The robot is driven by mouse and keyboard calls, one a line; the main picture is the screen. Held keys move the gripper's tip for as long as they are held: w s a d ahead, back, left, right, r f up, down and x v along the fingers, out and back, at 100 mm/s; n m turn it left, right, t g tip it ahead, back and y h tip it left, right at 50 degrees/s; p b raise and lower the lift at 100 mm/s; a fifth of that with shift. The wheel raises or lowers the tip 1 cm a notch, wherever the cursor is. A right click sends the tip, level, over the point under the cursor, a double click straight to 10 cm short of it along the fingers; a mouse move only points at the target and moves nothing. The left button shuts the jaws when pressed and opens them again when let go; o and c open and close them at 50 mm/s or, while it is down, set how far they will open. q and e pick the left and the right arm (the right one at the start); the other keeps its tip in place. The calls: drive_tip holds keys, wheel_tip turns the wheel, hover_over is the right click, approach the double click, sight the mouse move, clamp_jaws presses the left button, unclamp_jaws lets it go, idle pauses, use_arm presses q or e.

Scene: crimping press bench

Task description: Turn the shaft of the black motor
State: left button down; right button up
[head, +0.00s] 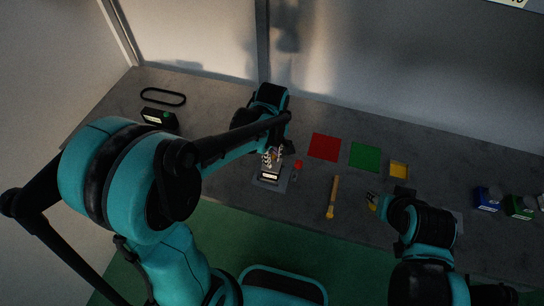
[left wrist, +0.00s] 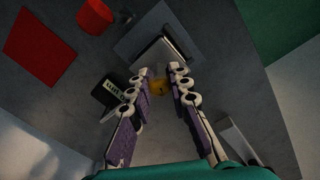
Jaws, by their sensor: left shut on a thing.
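My left gripper (head: 272,157) reaches down over the black motor (head: 270,174), which carries a white label and sits on a grey plate (head: 287,182). In the left wrist view my left gripper (left wrist: 160,82) has its fingertips on either side of a small brass-yellow shaft (left wrist: 157,88), shut on it. The motor's labelled side (left wrist: 113,92) shows left of the fingers, and the grey plate (left wrist: 135,40) shows above. My right gripper (head: 372,201) is lower right of the left one, too small to read.
A red cylinder (head: 298,165) stands close beside the plate. Red (head: 324,147), green (head: 365,156) and yellow (head: 399,170) squares lie to the right. A yellow-handled tool (head: 333,198) lies in front. A black box (head: 158,118) and belt (head: 163,97) are left; blue (head: 487,199) and green (head: 519,207) boxes are right.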

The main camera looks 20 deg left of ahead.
idle(0.3)
use_arm(q)
drive_tip(key=c, duration=1.4)
unclamp_jaws()
wheel_tip(320, 180, up, 12)
